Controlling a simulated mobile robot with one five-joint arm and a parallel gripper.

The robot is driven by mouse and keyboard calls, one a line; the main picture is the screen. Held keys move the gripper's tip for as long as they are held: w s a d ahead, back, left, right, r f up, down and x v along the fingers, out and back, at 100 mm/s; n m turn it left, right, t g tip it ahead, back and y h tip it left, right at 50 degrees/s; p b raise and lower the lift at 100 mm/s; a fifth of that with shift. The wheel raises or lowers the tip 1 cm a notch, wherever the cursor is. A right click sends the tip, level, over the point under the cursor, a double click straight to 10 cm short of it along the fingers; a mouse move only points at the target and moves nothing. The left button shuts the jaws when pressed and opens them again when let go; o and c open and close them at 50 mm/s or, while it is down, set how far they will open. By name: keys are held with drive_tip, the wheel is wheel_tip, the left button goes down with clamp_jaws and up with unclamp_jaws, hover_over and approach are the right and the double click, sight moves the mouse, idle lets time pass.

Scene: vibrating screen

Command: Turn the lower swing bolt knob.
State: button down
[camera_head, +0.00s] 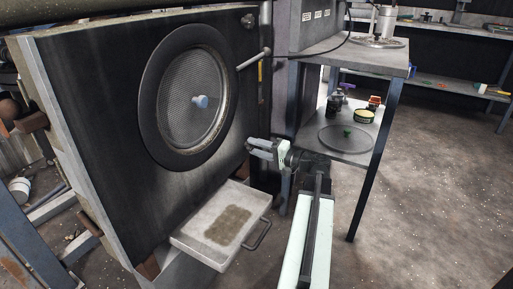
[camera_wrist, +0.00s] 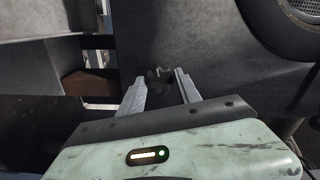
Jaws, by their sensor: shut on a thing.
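My gripper (camera_head: 251,147) reaches left to the right edge of the dark front panel (camera_head: 110,120), below the round mesh window. In the wrist view my gripper (camera_wrist: 160,78) has its two pale fingers on either side of a dark lobed knob, the lower swing bolt knob (camera_wrist: 160,74). The gripper is shut on this knob. In the head view the fingers hide the knob. Another dark knob (camera_head: 248,20) sits at the panel's upper right corner.
A lever handle (camera_head: 254,59) sticks out above my gripper. A pale tray (camera_head: 190,241) with grains juts out below. A blue-legged table (camera_head: 371,150) with a round lid and jars stands to the right. The floor at the far right is clear.

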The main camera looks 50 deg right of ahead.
drive_tip(key=shift+s+m, duration=0.1)
drive_tip(key=shift+m, duration=1.2)
drive_tip(key=c, duration=0.9)
unclamp_jaws()
drive_tip(key=v, duration=0.7)
drive_tip(key=shift+s+d, duration=0.1)
drive_tip(key=shift+s, duration=0.25)
